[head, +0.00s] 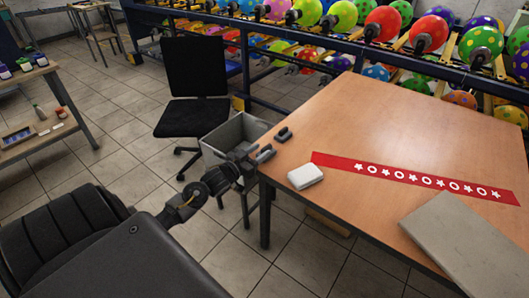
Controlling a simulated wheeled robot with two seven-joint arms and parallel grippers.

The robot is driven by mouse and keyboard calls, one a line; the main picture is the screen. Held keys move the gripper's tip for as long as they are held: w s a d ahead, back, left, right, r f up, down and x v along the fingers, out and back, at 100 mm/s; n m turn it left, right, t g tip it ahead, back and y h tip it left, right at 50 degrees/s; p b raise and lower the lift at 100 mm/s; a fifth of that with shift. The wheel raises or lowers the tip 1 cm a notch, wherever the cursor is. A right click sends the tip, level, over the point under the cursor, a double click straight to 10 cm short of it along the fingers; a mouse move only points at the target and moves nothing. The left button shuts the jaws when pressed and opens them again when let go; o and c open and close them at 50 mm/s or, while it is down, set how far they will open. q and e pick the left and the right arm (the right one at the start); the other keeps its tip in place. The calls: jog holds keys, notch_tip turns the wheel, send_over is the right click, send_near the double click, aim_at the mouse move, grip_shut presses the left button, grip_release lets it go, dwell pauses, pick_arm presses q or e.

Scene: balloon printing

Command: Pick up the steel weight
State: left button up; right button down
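My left gripper (262,153) is at that same edge, just left of and nearer than the block. A narrow gap shows between them, and the gripper does not appear to hold the block. Its fingers are small and dark, so their opening is unclear. My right gripper is not in view.
A white block (306,176), a red banner with white stars and rings (415,177) and a grey slab (462,245) lie on the table. A grey bin (232,132) and a black chair (194,90) stand left of it. Balloon racks (345,45) line the back.

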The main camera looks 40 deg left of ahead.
aim_at(269, 144)
pick_arm(q)
jog(key=shift+w+d+r, duration=0.1)
jog(key=shift+w, duration=0.35)
jog(key=w, duration=0.4)
jog(key=shift+w+d, duration=0.15)
jog(key=shift+d, duration=0.1)
grip_shut()
